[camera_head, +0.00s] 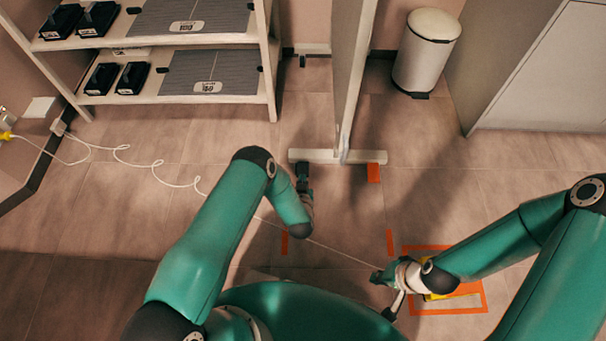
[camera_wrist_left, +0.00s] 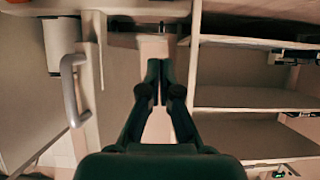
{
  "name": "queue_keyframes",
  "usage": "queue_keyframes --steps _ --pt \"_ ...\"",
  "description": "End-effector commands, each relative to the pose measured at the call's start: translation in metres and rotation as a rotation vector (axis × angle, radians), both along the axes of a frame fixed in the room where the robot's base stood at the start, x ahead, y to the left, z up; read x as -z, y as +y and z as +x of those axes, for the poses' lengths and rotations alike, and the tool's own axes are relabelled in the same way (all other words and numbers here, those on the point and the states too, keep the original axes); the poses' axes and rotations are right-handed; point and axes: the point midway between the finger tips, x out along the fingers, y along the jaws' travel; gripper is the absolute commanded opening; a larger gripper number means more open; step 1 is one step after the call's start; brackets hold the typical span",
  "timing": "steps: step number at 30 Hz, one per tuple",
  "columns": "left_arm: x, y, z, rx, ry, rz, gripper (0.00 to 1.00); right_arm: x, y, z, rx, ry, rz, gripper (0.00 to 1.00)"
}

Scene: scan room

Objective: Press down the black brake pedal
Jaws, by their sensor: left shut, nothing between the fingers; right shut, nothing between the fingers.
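An upright pale panel (camera_head: 352,70) stands on a white foot bar (camera_head: 315,156) on the floor. A small black piece (camera_head: 302,61) shows at the panel's far end by the wall; I cannot tell if it is the brake pedal. My left gripper (camera_head: 303,180) is shut and empty, pointing down over the left end of the near foot bar; anything black right under it is hidden. In the left wrist view its closed fingers (camera_wrist_left: 153,75) point toward a pale surface. My right gripper (camera_head: 380,277) is shut, low at the right near a yellow object (camera_head: 440,293).
Shelves (camera_head: 180,41) with black pedal-like units and grey mats stand at the back left. A white bin (camera_head: 426,52) stands at the back right. A white cable (camera_head: 160,172) crosses the floor toward my right gripper. An orange patch (camera_head: 373,173) lies by the foot bar's right end.

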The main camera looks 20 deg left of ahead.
Motion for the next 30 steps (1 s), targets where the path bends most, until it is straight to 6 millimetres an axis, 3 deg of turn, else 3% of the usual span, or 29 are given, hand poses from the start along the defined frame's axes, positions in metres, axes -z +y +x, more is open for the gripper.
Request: queue_keyframes --steps 8,20,24,30 --pt "0.014 0.007 0.021 -0.003 -0.003 0.0 0.0 0.013 0.0 0.0 0.0 0.0 0.0 0.0" --pt "0.053 0.026 0.088 -0.002 -0.003 0.0 0.0 0.052 0.0 0.0 0.0 0.0 0.0 0.0" --pt "0.074 0.023 0.078 0.0 0.003 -0.001 0.0 0.058 0.0 0.0 0.0 0.0 0.0 0.0" --pt "0.085 0.023 0.075 -0.001 0.002 -0.001 0.0 0.062 0.0 0.0 0.0 0.0 0.0 0.0"
